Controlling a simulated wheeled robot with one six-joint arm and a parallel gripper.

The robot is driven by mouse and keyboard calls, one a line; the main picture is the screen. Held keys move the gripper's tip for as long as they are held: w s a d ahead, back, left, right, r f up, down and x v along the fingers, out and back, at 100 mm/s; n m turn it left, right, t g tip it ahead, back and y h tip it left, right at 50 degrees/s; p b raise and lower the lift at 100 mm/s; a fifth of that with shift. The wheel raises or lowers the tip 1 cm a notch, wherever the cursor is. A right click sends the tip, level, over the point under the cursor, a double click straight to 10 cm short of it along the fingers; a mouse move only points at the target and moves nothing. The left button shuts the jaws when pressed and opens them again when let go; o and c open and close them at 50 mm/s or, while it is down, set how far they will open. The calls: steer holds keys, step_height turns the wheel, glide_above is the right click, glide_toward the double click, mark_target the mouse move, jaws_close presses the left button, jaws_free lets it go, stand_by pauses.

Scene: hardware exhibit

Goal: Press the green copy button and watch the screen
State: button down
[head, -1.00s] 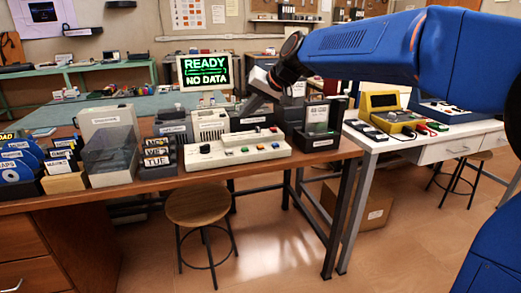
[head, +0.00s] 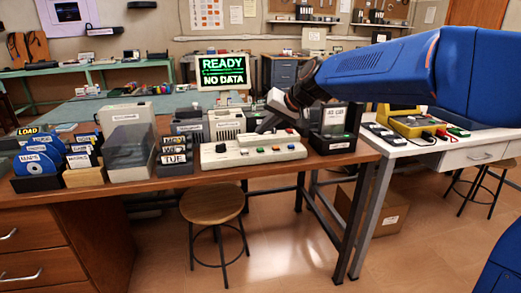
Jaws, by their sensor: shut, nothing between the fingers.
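A cream control console (head: 210,161) sits on the wooden bench, with a black knob at its left and a row of small coloured buttons. A small green button (head: 244,154) appears left of centre in the row; its label is too small to read. The screen (head: 223,71) behind shows green text, "READY" and "NO DATA". My gripper (head: 263,128) is shut and empty, pointing down just behind and above the console. Its tips are partly lost against dark boxes, and I cannot tell how far they are from the buttons.
A dark box with a clear-fronted unit (head: 334,145) stands right of the console. A small rack labelled "TUE" (head: 174,159) and a clear-covered box (head: 130,150) stand left. A stool (head: 212,205) is before the bench. A white table (head: 470,155) stands right.

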mark_target(263, 152)
steer(key=shift+f, duration=1.7)
steer(key=shift+f, duration=0.8)
stand_by(1.5)
steer(key=shift+r, duration=0.8)
steer(key=shift+r, duration=0.1)
step_height(263, 152, up, 5)
steer(key=shift+f, duration=0.1)
stand_by(0.7)
steer(key=shift+s, duration=0.1)
stand_by(0.4)
